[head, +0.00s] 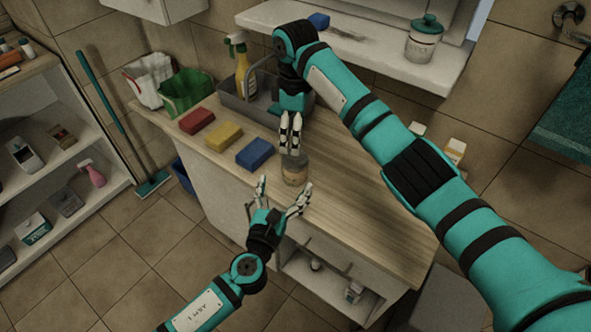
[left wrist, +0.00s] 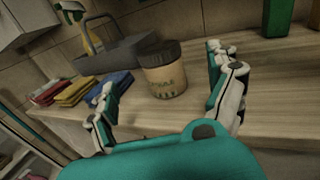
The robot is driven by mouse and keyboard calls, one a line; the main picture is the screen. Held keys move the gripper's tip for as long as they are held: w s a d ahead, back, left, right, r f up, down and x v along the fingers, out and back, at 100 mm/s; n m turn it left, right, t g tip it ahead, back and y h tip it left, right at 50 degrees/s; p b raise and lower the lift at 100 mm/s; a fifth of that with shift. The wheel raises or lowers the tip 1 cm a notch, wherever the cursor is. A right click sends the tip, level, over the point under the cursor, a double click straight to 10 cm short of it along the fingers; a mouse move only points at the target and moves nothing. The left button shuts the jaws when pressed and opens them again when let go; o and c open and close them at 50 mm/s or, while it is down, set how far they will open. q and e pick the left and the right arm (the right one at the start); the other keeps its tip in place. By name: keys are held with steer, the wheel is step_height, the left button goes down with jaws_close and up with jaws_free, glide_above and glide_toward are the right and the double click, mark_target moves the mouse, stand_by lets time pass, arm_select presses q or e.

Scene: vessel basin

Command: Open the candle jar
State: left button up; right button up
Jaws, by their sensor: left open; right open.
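The candle jar (head: 294,174) stands upright near the front edge of the wooden counter. In the left wrist view it is a beige labelled jar (left wrist: 164,82) with a dark lid (left wrist: 160,53) seated on top. My left gripper (head: 281,192) is open, its fingers spread on the near side of the jar; in the left wrist view (left wrist: 162,100) the jar stands between and beyond the fingers, apart from them. My right gripper (head: 291,151) points down just above and behind the jar, and partly overlaps the lid in the head view. It holds nothing visible.
Red (head: 196,121), yellow (head: 223,135) and blue (head: 254,153) sponges or cloths lie left of the jar. A grey caddy (head: 235,104) with a spray bottle (head: 243,70) stands behind. The counter (head: 370,215) right of the jar is mostly clear.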

mark_target(291, 171)
arm_select(q)
steer(key=x, duration=0.8)
steer(key=shift+w+r, duration=0.1)
steer(key=shift+w, duration=0.2)
arm_select(e)
steer(key=shift+s+a+r, duration=0.1)
steer(key=shift+s, duration=0.1)
arm_select(q)
steer(key=shift+c, duration=0.4)
